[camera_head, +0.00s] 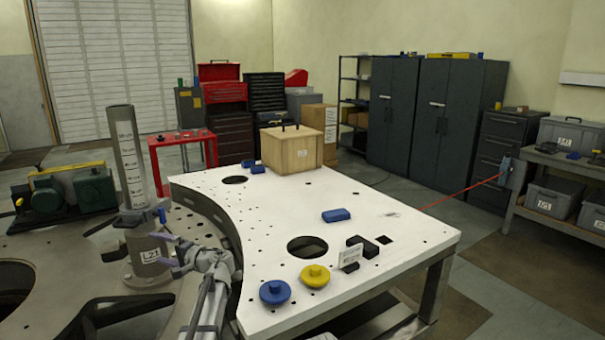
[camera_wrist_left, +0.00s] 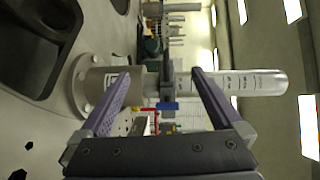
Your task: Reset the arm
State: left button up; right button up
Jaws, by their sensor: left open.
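My left gripper (camera_head: 163,249) is open at the lower left of the head view, with its purple fingers pointing left toward a grey post. In the left wrist view the open gripper (camera_wrist_left: 160,76) has its fingers spread in front of the post, with nothing gripped. The post (camera_head: 128,155) stands upright on a round base labelled L21 (camera_head: 148,262). It lies sideways in the left wrist view (camera_wrist_left: 255,82). A dark collar with a blue-tipped part (camera_head: 162,215) sits partway up; the blue tip shows between the fingers (camera_wrist_left: 168,106). My right gripper is out of view.
A white plate table (camera_head: 400,230) to the right holds a wooden box (camera_head: 290,150), a blue block (camera_head: 336,215), and blue (camera_head: 275,291) and yellow (camera_head: 315,276) knobs. A green machine (camera_head: 65,195) is at left. The aisle beyond looks open.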

pick_arm(q)
jog(key=s+d+f+n+g+h, duration=0.1)
jog(key=s+d+f+g+h, duration=0.2)
jog(key=s+d+f+h, duration=1.1)
jog(key=s+d+f+g, duration=0.1)
jog(key=s+d+f, duration=0.2)
jog(key=s+d, duration=0.7)
jog(key=s+d+f+m+g+h, duration=0.1)
jog(key=s+d+f, duration=0.3)
jog(key=s+d, duration=0.6)
jog(key=shift+d+f+g, duration=0.15)
jog(key=shift+d+g, duration=0.45)
jog(key=shift+d, duration=0.4)
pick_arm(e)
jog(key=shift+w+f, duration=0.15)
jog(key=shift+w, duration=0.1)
